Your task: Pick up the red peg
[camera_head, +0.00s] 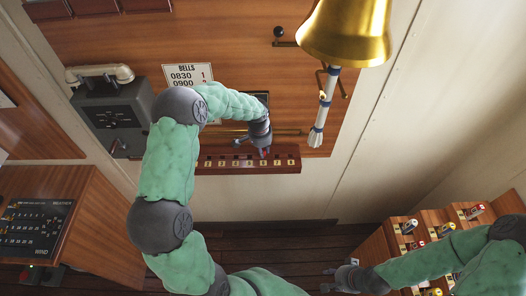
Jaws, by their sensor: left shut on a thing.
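My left gripper (263,151) points down at the right part of a dark red-brown numbered peg board (220,167) on the wood panel. It is shut on the red peg (264,154), of which only a small piece shows between the fingers. I cannot tell whether the peg's lower end is in the board or just clear of it. My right gripper (327,279) is low in the picture, right of centre, with its fingers apart and nothing seen between them.
A brass bell (346,30) with a hanging rope (319,125) is right of the board. A grey telephone (112,115) and a bells card (187,77) are to the left. Stepped wooden boxes with coloured items (430,228) stand at lower right. A console (38,228) is at lower left.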

